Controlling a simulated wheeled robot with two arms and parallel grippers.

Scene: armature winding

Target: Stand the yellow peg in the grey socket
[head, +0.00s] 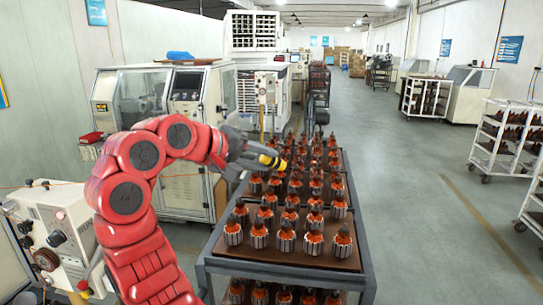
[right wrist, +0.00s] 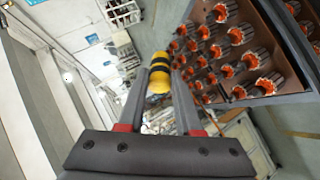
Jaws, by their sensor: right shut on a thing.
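The yellow peg (head: 272,161) has black bands and lies roughly level, held over the left part of the cart of armatures. My right gripper (head: 257,158) is shut on the peg, on the red arm. In the right wrist view the peg (right wrist: 160,82) sits between the two grey fingers, its far end sticking out beyond the fingertips. I cannot make out the grey socket in either view. My left gripper is not in view.
A cart (head: 290,268) carries rows of copper-wound armatures below and beside the peg. A machine (head: 190,98) stands at the left, a white winding machine (head: 52,232) at lower left. White racks (head: 508,137) stand at right. The floor aisle right of the cart is clear.

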